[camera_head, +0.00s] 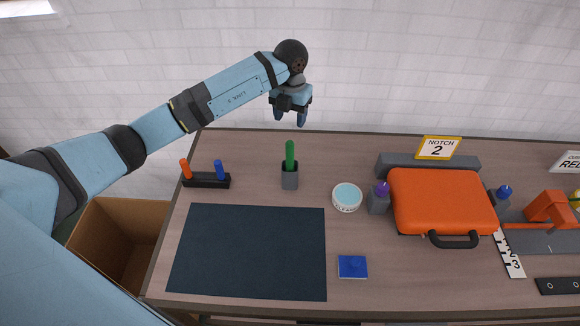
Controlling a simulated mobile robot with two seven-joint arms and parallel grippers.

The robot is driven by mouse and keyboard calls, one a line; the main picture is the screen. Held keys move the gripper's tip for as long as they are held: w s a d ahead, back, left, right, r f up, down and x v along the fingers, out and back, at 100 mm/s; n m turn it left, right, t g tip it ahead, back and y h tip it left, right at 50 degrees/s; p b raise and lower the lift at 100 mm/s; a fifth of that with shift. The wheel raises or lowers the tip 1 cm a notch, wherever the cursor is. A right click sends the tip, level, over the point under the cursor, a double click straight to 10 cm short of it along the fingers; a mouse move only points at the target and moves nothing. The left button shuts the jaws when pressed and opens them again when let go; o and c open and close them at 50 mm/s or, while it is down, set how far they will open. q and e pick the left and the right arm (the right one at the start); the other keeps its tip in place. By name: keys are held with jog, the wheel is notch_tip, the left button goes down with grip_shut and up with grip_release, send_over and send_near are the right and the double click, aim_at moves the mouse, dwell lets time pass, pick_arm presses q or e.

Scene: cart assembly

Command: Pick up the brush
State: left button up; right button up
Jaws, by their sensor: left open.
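What I take for the brush (290,154) is a green handle standing upright in a small dark grey holder (290,182) near the back of the table. Its lower end is hidden inside the holder. My left gripper (290,118) is above and slightly behind the green handle in the picture, fingers pointing down. My right gripper does not show.
A black rack (206,181) with orange and blue handles stands left of the holder. A dark mat (250,250) lies in front. A round white tub (347,197), a blue block (352,267) and an orange case (442,200) are to the right.

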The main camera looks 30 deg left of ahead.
aim_at(291, 149)
pick_arm(q)
notch_tip(291, 149, down, 6)
jog(key=shift+f+p, duration=0.15)
jog(key=shift+p, duration=0.3)
jog(key=shift+f, duration=0.55)
notch_tip(291, 149, down, 5)
jog(key=shift+f+p, duration=0.1)
jog(key=shift+p, duration=0.8)
jog(key=shift+c, duration=0.2)
jog(key=c, duration=1)
